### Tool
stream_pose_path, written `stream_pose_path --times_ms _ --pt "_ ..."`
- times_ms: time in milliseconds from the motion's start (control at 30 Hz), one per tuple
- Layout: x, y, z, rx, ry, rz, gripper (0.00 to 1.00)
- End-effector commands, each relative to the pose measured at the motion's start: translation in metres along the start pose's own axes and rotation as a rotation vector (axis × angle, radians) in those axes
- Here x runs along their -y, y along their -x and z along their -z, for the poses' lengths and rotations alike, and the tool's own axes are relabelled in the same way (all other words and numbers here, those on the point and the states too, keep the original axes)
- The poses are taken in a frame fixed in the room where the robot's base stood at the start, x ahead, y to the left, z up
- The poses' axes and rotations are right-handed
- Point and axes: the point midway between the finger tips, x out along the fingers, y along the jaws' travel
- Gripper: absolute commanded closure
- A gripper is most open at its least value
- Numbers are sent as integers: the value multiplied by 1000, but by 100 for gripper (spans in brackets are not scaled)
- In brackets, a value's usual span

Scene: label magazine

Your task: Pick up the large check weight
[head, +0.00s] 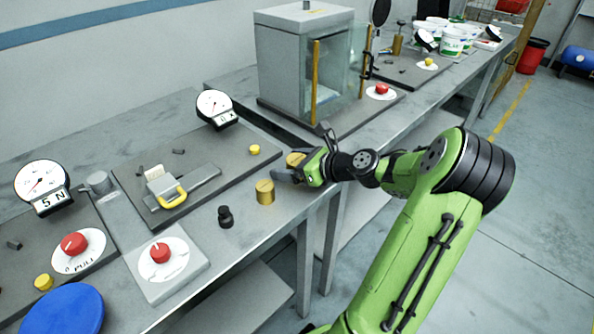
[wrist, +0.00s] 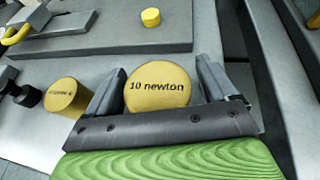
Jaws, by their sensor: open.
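A brass-yellow cylindrical weight (head: 295,159) marked "10 newton" stands on the grey bench by my gripper. In the wrist view its round labelled top (wrist: 158,90) sits between my two fingers. My gripper (head: 285,172) is open around it, and gaps show beside the weight. In the head view the gripper hides part of its side. A second brass weight (head: 265,192) stands to the left, outside the fingers. It also shows in the wrist view (wrist: 66,97), with a label too small to read surely.
A black knob-shaped piece (head: 225,216) stands left of the second weight. A dark plate (head: 200,175) with a clamp and a small yellow button (head: 254,149) lies behind. A glass-fronted cabinet (head: 310,65) rises beyond my gripper. The bench's front edge is close by.

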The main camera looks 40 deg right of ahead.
Motion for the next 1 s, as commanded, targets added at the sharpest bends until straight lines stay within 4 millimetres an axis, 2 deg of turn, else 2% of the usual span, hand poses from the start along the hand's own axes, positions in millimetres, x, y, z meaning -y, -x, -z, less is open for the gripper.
stream_pose_path --times_ms 67,600,933,1000 --pt "0 0 -1 0 0 0 17" --pt "0 1 0 0 1 0 100" --pt "0 1 -3 4 4 0 100" --pt "0 4 -9 4 4 0 100"
